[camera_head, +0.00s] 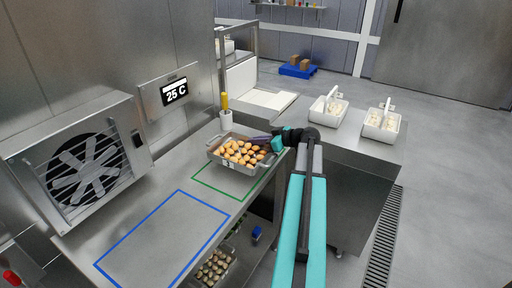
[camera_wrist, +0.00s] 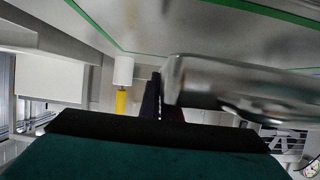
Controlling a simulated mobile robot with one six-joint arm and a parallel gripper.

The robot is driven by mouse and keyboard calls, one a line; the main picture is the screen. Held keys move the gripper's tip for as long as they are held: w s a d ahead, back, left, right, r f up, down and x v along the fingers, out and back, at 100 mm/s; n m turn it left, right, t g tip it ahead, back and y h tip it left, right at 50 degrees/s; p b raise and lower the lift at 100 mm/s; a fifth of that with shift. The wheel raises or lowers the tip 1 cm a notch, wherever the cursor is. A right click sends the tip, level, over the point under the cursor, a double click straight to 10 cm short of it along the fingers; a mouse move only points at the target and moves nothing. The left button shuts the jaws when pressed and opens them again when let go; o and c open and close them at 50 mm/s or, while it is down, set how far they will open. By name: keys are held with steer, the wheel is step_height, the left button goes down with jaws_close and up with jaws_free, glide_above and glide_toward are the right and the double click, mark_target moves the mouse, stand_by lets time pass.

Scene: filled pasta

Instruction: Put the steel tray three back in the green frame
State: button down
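Steel tray three (camera_head: 213,153), with a "3" label on its front and several browned filled pasta pieces in it, is over the back part of the green frame (camera_head: 216,190) on the steel counter. I cannot tell whether it touches the counter. My gripper (camera_head: 268,143) is at the tray's right side, its dark fingers at the rim or handle. In the wrist view, the fingers (camera_wrist: 158,97) are close together against the tray's steel edge (camera_wrist: 225,85) and appear shut on it. The tray hides part of the frame.
A white cup (camera_head: 226,119) with a yellow-handled tool stands behind the tray. The blue frame (camera_head: 128,233) on the counter is empty. Another tray (camera_head: 207,284) is on a lower shelf. Two white containers (camera_head: 328,108) (camera_head: 381,125) stand on the right-hand counter.

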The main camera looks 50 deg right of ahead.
mark_target(255, 146)
steer(key=shift+f+p, duration=0.6)
steer(key=shift+f, duration=0.95)
steer(key=shift+f, duration=0.1)
steer(key=c, duration=2)
jaws_free()
steer(key=shift+s, duration=0.1)
steer(key=b+v, duration=0.2)
steer(key=v, duration=1)
steer(key=shift+b, duration=0.4)
